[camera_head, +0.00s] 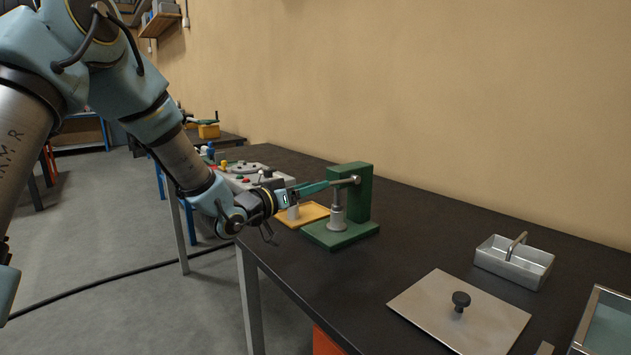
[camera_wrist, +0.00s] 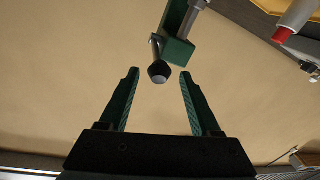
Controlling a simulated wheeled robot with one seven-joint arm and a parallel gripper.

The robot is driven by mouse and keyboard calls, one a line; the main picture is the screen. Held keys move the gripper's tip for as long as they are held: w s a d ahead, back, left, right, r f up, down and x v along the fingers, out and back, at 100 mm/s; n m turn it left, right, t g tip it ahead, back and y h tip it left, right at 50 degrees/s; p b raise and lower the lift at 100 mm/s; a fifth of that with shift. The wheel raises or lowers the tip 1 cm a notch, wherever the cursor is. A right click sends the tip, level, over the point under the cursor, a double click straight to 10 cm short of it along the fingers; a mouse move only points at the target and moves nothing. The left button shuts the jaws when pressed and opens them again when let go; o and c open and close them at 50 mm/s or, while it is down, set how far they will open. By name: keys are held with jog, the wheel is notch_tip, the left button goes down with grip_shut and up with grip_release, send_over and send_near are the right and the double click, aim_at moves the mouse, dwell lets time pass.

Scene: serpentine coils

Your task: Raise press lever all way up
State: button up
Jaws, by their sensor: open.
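The green press (camera_head: 358,190) stands on the dark table with a grey ram (camera_head: 337,212) above its green base. Its lever (camera_head: 348,181) is a short grey rod near the top of the press, partly hidden by my gripper. In the wrist view the lever's dark knobbed end (camera_wrist: 158,70) points toward me, between and just beyond the fingertips. The green press body (camera_wrist: 180,45) shows behind it. My gripper (camera_head: 322,187) is open, with a finger on each side of the knob in the wrist view (camera_wrist: 159,76). I see gaps on both sides and no clear contact.
A yellow tray (camera_head: 312,212) lies left of the press, and a grey panel with coloured knobs (camera_head: 245,175) sits behind my wrist. A metal plate with a black knob (camera_head: 430,312) and a handled metal box (camera_head: 505,268) stand to the right.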

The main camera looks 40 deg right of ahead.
aim_at(337, 183)
jog(key=shift+d, duration=1.2)
grip_shut()
dwell(0.6)
